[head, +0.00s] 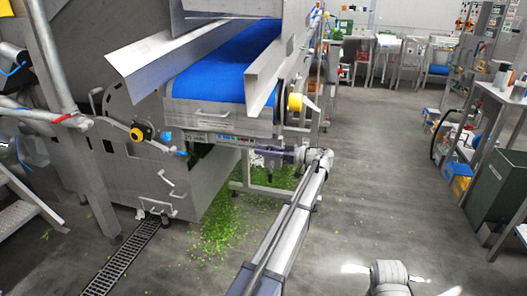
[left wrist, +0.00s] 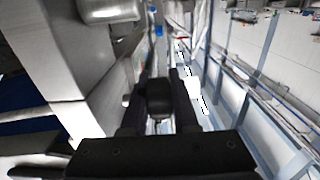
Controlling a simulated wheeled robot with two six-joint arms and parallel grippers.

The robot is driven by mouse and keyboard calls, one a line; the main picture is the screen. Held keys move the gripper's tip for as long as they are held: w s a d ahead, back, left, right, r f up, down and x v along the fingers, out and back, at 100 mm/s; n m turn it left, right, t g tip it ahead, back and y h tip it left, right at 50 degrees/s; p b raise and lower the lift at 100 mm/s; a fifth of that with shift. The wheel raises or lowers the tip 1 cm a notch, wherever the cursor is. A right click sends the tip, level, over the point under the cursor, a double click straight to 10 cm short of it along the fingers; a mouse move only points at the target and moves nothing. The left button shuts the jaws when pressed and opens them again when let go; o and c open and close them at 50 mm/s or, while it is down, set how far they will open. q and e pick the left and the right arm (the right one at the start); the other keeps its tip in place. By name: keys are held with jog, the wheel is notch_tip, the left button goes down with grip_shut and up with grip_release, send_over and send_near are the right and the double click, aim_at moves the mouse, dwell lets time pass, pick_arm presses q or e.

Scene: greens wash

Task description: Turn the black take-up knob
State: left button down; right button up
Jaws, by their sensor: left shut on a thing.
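The black take-up knob (left wrist: 158,98) shows in the left wrist view between the two dark fingers of my left gripper (left wrist: 160,88). The fingers are shut on its sides. In the head view my left gripper (head: 267,153) is at the lower side of the blue belt conveyor (head: 222,72), just below the frame's near end. The knob itself is too small and covered by the gripper to make out there. My right gripper cannot be made out in either view.
Green leaf scraps (head: 215,225) lie on the floor under the conveyor. A drain grate (head: 123,262) runs along the floor at left. A steel table (head: 505,92) and a dark green bin (head: 492,185) stand at right. The middle floor is clear.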

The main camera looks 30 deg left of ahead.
pick_arm(q)
jog(key=shift+d+r+g+y+b, duration=0.1)
jog(key=shift+r+g+y+b, duration=0.15)
jog(key=shift+y+b, duration=1.3)
jog(key=shift+d+r+g+y+b, duration=0.2)
jog(key=shift+y+b, duration=0.5)
jog(key=shift+b, duration=1.55)
jog(key=shift+a+r+g+y+b, duration=0.1)
jog(key=shift+r+g+y+b, duration=0.2)
jog(key=shift+y+b, duration=1.25)
jog(key=shift+d+h+b, duration=0.1)
jog(key=shift+h+b, duration=0.2)
jog(key=shift+b, duration=0.1)
jog(key=c, duration=1)
grip_release()
jog(key=shift+o, duration=0.2)
jog(key=shift+w+f, duration=0.1)
jog(key=shift+f, duration=0.05)
